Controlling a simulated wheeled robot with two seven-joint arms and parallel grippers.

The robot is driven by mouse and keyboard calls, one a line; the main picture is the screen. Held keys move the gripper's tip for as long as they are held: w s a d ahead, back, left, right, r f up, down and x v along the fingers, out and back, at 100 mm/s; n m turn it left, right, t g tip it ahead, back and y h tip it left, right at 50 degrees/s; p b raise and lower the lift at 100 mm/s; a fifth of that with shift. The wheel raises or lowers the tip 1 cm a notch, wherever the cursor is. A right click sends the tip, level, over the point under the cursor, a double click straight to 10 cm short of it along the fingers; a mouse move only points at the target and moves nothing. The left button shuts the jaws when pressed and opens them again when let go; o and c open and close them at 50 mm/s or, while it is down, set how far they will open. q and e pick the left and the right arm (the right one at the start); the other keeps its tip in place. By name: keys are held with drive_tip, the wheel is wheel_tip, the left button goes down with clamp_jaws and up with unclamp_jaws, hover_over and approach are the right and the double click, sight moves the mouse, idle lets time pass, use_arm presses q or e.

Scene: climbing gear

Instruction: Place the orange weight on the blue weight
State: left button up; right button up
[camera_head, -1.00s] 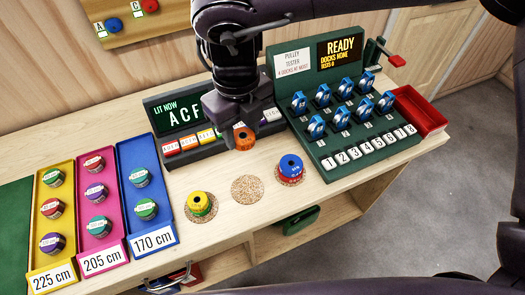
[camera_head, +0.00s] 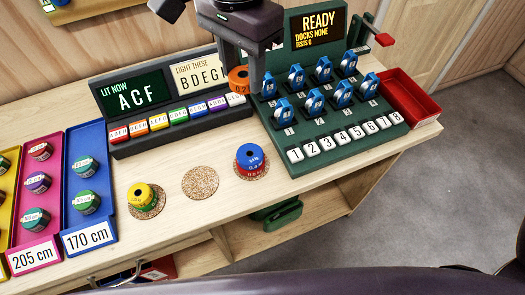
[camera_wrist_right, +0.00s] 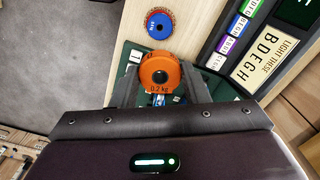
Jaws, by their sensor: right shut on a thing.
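The orange weight (camera_head: 239,79) is a short cylinder marked 0.2 kg. My right gripper (camera_head: 247,82) is shut on it and holds it above the table, at the gap between the letter panel and the green pulley tester. The orange weight also shows between the fingers in the right wrist view (camera_wrist_right: 161,73). The blue weight (camera_head: 250,156) sits on a red weight (camera_head: 252,170) on the right cork disc, apart from the orange weight. The blue weight also shows in the right wrist view (camera_wrist_right: 159,25). My left gripper is not in view.
The pulley tester (camera_head: 291,131) with blue pulleys and the letter panel (camera_head: 120,137) stand behind. A red tray (camera_head: 409,104) is at right, coloured trays (camera_head: 93,218) at left.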

drive_tip(key=shift+n, duration=0.3)
drive_tip(key=shift+f, duration=0.4)
drive_tip(key=b, duration=0.2)
hover_over(249, 154)
wheel_tip(249, 154, down, 14)
drive_tip(key=shift+s+r, duration=0.1)
drive_tip(key=shift+r, duration=0.1)
drive_tip(key=shift+f, duration=2.7)
drive_tip(key=shift+f, duration=0.1)
drive_tip(key=o, duration=1.1)
